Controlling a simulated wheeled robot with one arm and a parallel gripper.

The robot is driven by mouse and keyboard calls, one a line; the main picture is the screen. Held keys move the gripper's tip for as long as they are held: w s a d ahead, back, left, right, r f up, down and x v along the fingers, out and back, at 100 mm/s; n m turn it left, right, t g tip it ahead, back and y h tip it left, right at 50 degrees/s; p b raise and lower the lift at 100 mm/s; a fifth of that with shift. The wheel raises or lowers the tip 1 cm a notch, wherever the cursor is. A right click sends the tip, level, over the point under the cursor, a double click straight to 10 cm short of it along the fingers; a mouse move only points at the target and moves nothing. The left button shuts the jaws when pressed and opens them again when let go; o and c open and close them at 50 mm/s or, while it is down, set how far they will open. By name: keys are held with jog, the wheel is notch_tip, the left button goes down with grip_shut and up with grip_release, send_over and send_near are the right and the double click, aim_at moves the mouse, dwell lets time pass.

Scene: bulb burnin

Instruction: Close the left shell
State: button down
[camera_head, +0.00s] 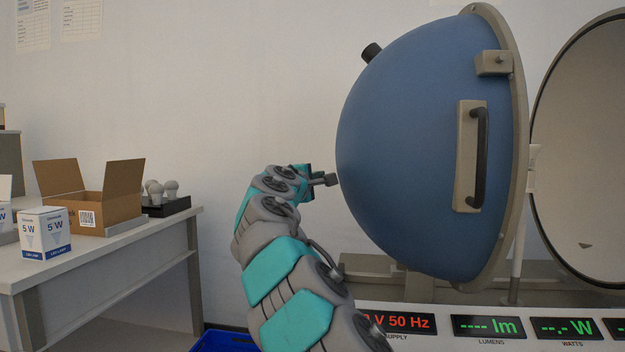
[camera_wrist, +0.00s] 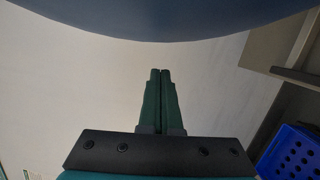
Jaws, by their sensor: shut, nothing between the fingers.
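The left shell (camera_head: 420,150) is a large blue hemisphere with a grey rim and a black handle (camera_head: 479,158) on a beige plate. It stands swung away from the other half (camera_head: 590,150), whose pale round inside shows at the right edge. My gripper (camera_head: 332,179) is at the shell's outer left side, close to its curved surface; I cannot tell whether it touches. In the wrist view my gripper's green fingers (camera_wrist: 160,76) are together and empty, and the blue shell (camera_wrist: 160,15) fills the top edge.
A side table (camera_head: 110,255) at left holds a cardboard box (camera_head: 110,207), bulb cartons (camera_head: 45,233) and a dark tray of bulbs (camera_head: 168,208). A panel with displays (camera_head: 488,327) runs below the shell. A blue crate (camera_head: 222,342) is on the floor, also in the wrist view (camera_wrist: 290,152).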

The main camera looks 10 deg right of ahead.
jog(key=shift+s+d+r, duration=0.1)
jog(key=shift+s+d, duration=0.1)
jog(key=shift+d, duration=0.45)
jog(key=shift+s+d, duration=0.2)
jog(key=shift+d, duration=0.4)
jog(key=shift+d, duration=0.15)
jog(key=s+d+p, duration=0.1)
jog(key=s+d, duration=0.1)
jog(key=d, duration=0.6)
jog(key=s+d+p, duration=0.1)
jog(key=s+d, duration=0.2)
jog(key=d, duration=0.4)
jog(key=shift+d, duration=0.35)
jog(key=shift+s, duration=0.1)
jog(key=shift+a, duration=0.1)
